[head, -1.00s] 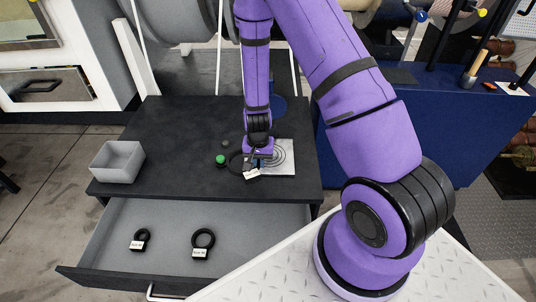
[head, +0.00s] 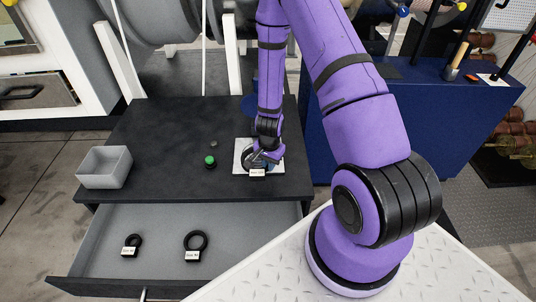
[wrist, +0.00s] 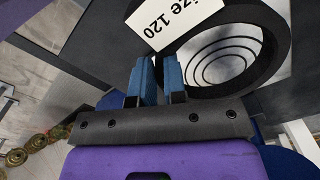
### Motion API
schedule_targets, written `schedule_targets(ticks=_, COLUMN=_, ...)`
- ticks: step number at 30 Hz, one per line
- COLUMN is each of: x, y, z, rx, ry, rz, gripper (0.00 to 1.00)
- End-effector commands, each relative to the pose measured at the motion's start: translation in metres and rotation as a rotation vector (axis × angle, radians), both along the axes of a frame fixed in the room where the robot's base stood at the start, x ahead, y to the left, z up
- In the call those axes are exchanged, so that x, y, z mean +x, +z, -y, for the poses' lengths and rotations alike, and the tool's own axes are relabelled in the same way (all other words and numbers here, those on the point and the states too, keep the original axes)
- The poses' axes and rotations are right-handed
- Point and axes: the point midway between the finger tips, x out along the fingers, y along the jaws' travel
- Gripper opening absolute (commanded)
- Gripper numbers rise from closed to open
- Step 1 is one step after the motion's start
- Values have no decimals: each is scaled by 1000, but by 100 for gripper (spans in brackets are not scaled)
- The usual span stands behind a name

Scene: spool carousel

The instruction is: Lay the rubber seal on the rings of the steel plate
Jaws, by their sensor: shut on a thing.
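My gripper (head: 265,153) is shut on the rubber seal, a black ring (head: 247,163) with a white tag. In the wrist view my gripper's blue pads (wrist: 159,72) pinch the seal's rim (wrist: 270,70) beside the tag (wrist: 175,18), which reads "Size 120". The seal is over the steel plate (head: 239,149), a pale square on the dark cabinet top. Through the seal's hole the wrist view shows the plate's concentric dark rings (wrist: 222,58), apparently off-centre. Part of the plate is hidden by my gripper and the seal. I cannot tell whether the seal touches the plate.
A green button (head: 210,161) and a small dark knob (head: 213,144) stand left of the plate. A grey open box (head: 104,168) is at the cabinet's left. The open drawer (head: 150,225) below holds two tagged black rings, one smaller (head: 134,240), one larger (head: 204,240).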

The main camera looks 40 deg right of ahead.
Motion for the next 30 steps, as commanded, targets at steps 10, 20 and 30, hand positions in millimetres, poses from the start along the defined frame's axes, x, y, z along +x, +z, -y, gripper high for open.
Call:
schedule_targets(ticks=10, x=55, y=-7, z=40, rx=-1, ry=3, rz=0, gripper=0)
schedule_targets(ticks=20, x=69, y=-14, z=52, rx=1, ry=1, rz=-3, gripper=0)
schedule_targets(ticks=30, x=70, y=-43, z=51, rx=0, ry=2, rz=1, gripper=0)
